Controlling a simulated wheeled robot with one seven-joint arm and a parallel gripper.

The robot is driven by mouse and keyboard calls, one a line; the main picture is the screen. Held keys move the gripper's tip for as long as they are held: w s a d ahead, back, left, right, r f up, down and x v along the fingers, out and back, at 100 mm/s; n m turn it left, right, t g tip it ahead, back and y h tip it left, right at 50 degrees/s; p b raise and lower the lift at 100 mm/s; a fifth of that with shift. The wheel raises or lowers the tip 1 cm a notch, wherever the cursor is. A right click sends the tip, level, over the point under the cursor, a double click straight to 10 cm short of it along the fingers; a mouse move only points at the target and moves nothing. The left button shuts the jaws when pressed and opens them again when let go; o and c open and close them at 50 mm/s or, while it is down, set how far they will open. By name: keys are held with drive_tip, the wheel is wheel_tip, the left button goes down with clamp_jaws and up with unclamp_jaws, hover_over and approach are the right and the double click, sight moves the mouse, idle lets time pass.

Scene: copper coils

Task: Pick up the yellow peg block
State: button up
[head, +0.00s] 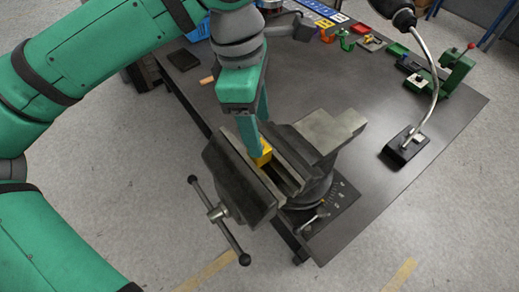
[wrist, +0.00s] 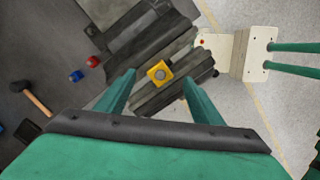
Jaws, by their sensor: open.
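The yellow peg block (head: 263,154) sits at the jaws of the grey bench vise (head: 232,182), near the table's front corner. Contact cannot be told.
The vise handle (head: 219,214) sticks out at the front. A lamp base (head: 406,147) with a bent neck stands to the right. A green tool (head: 455,72) and several small items line the back of the dark table (head: 310,85). The table's middle is clear.

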sight(267, 157)
drive_tip(key=shift+s+d+f, duration=0.1)
drive_tip(key=shift+f, duration=2.5)
drive_tip(key=c, duration=1.2)
